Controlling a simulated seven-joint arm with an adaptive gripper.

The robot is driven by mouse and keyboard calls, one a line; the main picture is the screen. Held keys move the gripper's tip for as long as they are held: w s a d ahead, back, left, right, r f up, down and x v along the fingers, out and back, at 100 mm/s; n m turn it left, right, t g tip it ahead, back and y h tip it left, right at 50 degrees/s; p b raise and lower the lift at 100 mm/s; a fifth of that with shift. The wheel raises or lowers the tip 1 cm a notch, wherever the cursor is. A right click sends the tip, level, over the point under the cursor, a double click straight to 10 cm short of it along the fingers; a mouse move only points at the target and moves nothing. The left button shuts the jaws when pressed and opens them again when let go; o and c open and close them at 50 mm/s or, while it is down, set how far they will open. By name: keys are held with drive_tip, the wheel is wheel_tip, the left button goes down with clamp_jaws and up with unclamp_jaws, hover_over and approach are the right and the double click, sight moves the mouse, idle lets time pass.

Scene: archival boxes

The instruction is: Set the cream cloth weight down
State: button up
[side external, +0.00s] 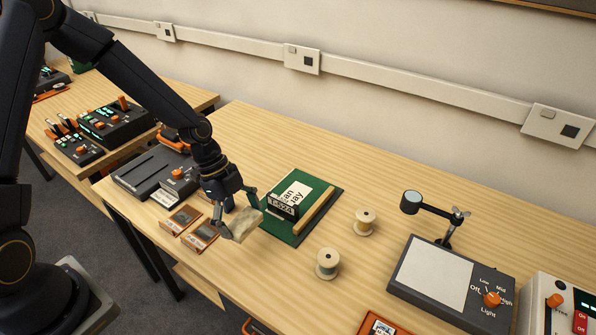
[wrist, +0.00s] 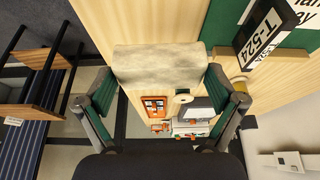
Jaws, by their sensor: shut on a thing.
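The cream cloth weight (side external: 240,223) is a small pale block. My gripper (side external: 239,213) is shut on it, near the front edge of the wooden table. In the wrist view the weight (wrist: 160,68) lies between the two green-padded fingers of my gripper (wrist: 158,92). In the side view it is just left of the green board. Whether its underside touches the table I cannot tell.
A green board (side external: 323,197) carries a label block marked T-524 (side external: 284,207) and a wooden strip. Two small orange-framed trays (side external: 199,237) lie left of my gripper. Two spools (side external: 327,263) and a light pad (side external: 432,276) stand to the right. Bare table lies between the weight and the near spool.

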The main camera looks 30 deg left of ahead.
sight(253, 255)
drive_tip(key=x, duration=0.4)
drive_tip(key=shift+s+a+f, duration=0.15)
drive_tip(key=shift+s+a, duration=0.05)
drive_tip(key=shift+s, duration=0.2)
drive_tip(key=shift+f, duration=1.95)
drive_tip(key=shift+f, duration=0.1)
drive_tip(key=o, duration=1.2)
